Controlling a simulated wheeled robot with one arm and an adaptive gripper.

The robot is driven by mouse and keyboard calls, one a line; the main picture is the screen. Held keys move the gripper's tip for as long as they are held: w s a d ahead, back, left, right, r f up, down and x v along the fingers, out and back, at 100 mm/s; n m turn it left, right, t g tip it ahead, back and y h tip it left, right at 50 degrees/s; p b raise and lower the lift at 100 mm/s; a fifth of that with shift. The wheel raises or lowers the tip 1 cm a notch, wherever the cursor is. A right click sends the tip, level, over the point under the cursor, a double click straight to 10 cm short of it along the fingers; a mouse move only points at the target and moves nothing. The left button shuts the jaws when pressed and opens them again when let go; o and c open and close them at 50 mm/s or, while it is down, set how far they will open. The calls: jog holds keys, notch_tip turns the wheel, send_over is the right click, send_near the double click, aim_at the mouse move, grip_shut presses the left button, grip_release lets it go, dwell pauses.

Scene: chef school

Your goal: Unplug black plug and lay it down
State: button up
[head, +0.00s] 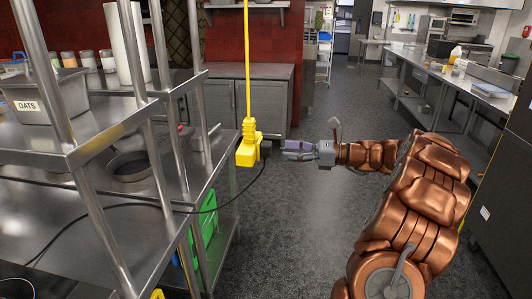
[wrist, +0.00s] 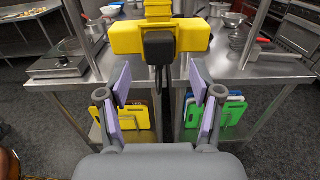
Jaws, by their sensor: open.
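The black plug (wrist: 160,46) sits in the front of a yellow hanging outlet box (wrist: 124,38) in the wrist view. Its black cord hangs down from it. In the head view the plug (head: 265,148) shows small at the right side of the yellow box (head: 247,154), which hangs on a yellow cable. My gripper (head: 287,150) is just right of the plug, pointing left at it, with a small gap. In the wrist view my gripper (wrist: 158,82) is open, its purple-padded fingers apart on either side below the plug, holding nothing.
A steel shelf table (head: 110,215) stands at left with a pan (head: 130,165) and an OATS bin (head: 45,98). The black cord (head: 120,200) runs across to it. Green boards (head: 206,217) stand on its lower shelf. Open floor (head: 290,240) lies below the plug.

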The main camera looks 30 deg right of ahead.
aim_at(270, 149)
jog(key=shift+p+x, duration=0.55)
jog(key=shift+x, duration=2.45)
jog(key=shift+p, duration=0.75)
jog(key=shift+c, duration=0.2)
grip_shut()
jog(key=shift+s+d, duration=0.1)
jog(key=shift+s, duration=0.05)
jog(key=shift+p+v, duration=1)
jog(key=shift+v, duration=1.8)
